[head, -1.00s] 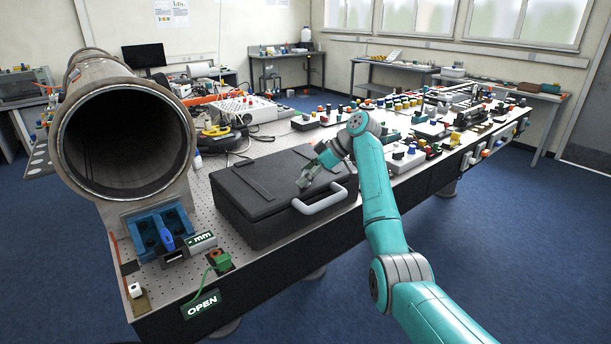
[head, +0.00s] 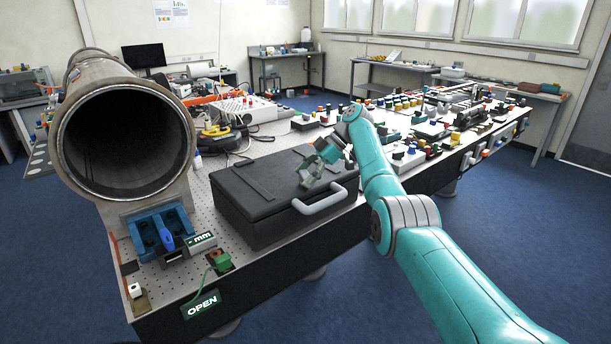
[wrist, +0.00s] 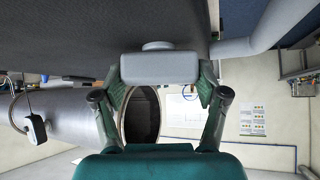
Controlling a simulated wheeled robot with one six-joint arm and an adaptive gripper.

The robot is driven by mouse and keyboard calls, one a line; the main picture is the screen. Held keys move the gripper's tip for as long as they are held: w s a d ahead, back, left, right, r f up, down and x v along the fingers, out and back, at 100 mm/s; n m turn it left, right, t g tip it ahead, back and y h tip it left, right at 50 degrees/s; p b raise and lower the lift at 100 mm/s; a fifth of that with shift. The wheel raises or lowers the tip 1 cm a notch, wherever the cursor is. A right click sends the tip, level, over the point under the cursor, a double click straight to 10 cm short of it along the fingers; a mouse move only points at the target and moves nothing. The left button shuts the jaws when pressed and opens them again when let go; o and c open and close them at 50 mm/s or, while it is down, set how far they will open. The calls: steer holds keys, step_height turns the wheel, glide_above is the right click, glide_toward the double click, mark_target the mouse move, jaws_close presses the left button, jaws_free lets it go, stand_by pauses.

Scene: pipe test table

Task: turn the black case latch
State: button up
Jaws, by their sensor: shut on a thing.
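The black case (head: 258,205) lies closed on the perforated table, its light grey handle (head: 322,200) on the front side. My gripper (head: 308,178) is at the case's front edge, left of the handle's right end. In the wrist view, my gripper (wrist: 160,80) has one finger on each side of a light grey rectangular latch (wrist: 158,68) and is shut on it. The latch sits against the dark case face, with a small round piece behind it. In the head view the gripper hides most of the latch.
A large metal pipe (head: 170,205) on a blue support stands left of the case. A green OPEN sign (head: 202,304) hangs at the table's front edge. Several buttons and connectors (head: 400,158) crowd the table right of my arm.

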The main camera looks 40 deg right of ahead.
stand_by(0.4)
steer(key=o, duration=1.2)
steer(key=shift+c, duration=0.2)
steer(key=v, duration=0.6)
steer(key=shift+d+r, duration=0.1)
steer(key=shift+s+d+r, duration=0.25)
steer(key=shift+d+r, duration=0.1)
steer(key=shift+d, duration=0.05)
